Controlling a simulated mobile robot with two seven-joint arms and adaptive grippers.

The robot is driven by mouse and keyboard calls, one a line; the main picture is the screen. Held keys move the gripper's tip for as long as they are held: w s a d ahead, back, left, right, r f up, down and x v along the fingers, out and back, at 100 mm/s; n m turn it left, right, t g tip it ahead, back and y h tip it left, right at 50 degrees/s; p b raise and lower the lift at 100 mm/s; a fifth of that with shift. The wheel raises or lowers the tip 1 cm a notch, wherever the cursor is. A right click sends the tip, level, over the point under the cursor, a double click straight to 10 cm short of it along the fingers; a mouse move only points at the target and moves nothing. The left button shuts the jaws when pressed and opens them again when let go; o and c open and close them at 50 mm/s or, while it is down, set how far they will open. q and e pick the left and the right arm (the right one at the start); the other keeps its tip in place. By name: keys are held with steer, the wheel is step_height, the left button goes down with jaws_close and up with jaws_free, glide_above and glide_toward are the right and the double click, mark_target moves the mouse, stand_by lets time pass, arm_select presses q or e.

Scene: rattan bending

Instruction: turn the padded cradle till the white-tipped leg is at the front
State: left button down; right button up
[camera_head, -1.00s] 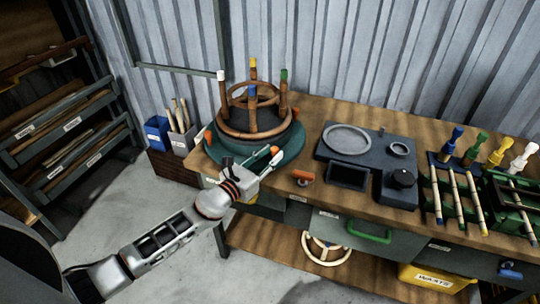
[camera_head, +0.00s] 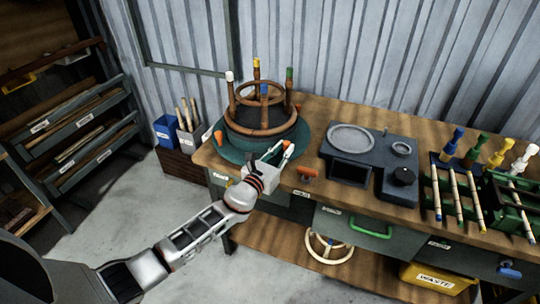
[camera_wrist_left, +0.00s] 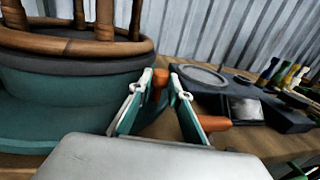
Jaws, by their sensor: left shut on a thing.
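The padded cradle (camera_head: 243,143) is a round teal base with a dark padded top, standing at the bench's left end. An upside-down rattan stool frame (camera_head: 262,130) sits in it, legs up. The white-tipped leg (camera_head: 230,90) stands at the left. The blue-tipped leg (camera_head: 264,92) is at the front, the yellow-tipped (camera_head: 256,70) at the back, the green-tipped (camera_head: 289,85) at the right. My left gripper (camera_head: 280,152) is at the cradle's front right, its fingers shut on an orange peg (camera_wrist_left: 160,80). My right gripper is out of view.
A dark device with a round plate (camera_head: 350,138) stands right of the cradle. An orange-handled item (camera_head: 307,172) lies near the bench's front edge. Colour-tipped sticks in a green rack (camera_head: 510,205) are further right. Bins with rods (camera_head: 188,140) stand left of the bench.

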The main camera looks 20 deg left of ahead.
mark_target(294, 154)
arm_select(q)
steer(key=shift+w+d+n+y, duration=0.35)
steer(key=shift+d+n+y, duration=0.1)
steer(key=shift+y, duration=0.15)
steer(key=shift+w+d+f+n+t+y+b, duration=0.1)
steer(key=shift+w+d+n+t+y+b, duration=0.1)
steer(key=shift+w+d+n+y, duration=0.5)
steer(key=shift+w+d+n+t+y+b, duration=0.1)
steer(key=shift+w+d+n+y+b, duration=0.2)
steer(key=shift+w+y, duration=0.55)
steer(key=shift+s, duration=0.15)
steer(key=c, duration=2.2)
jaws_free()
steer(key=shift+o, duration=0.2)
steer(key=s, duration=1.2)
